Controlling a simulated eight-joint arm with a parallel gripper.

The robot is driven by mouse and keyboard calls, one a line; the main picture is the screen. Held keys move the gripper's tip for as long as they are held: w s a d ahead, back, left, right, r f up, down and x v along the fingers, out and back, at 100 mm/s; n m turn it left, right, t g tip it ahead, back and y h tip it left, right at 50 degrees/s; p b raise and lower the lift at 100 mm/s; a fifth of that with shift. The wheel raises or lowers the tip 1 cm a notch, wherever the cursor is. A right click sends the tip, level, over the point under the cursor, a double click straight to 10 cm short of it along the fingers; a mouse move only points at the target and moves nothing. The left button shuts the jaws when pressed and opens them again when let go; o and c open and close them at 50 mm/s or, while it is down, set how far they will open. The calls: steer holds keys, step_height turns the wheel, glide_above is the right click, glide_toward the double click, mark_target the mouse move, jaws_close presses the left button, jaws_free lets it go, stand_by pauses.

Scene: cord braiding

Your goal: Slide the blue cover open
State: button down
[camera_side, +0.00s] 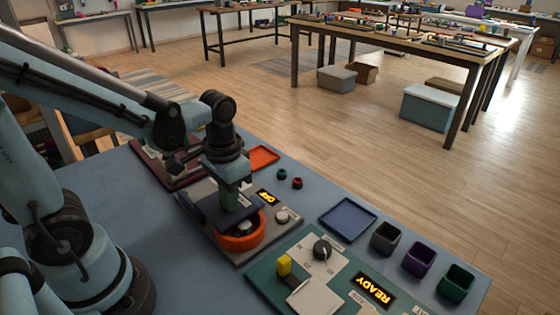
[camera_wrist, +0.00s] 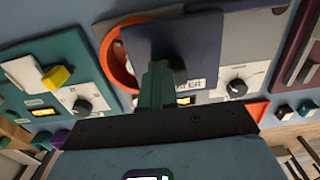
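The dark blue cover (camera_side: 212,214) is a flat plate over the grey panel (camera_side: 262,247) in the side view. It also fills the upper middle of the wrist view (camera_wrist: 200,42). The orange round rim (camera_side: 240,240) is partly under it, with part of its inside showing; in the wrist view the rim (camera_wrist: 112,58) sticks out left of the cover. My gripper (camera_side: 231,207) points down at the cover, its green fingers at or just above the top. In the wrist view the fingers (camera_wrist: 157,84) look close together beside a dark knob-like part. Whether they grip it is hidden.
A grey knob (camera_side: 282,216) and a lit display (camera_side: 267,197) sit beside the cover. A teal panel (camera_side: 262,284) with a yellow handle (camera_side: 284,265) is nearer the camera. A blue tray (camera_side: 348,219) and several bins (camera_side: 419,259) stand right. An orange tray (camera_side: 263,158) lies behind.

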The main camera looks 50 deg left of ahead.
mark_target(216, 195)
steer(key=shift+a, duration=2.9)
steer(key=shift+d, duration=0.2)
steer(key=shift+d, duration=0.45)
step_height(216, 195, up, 11)
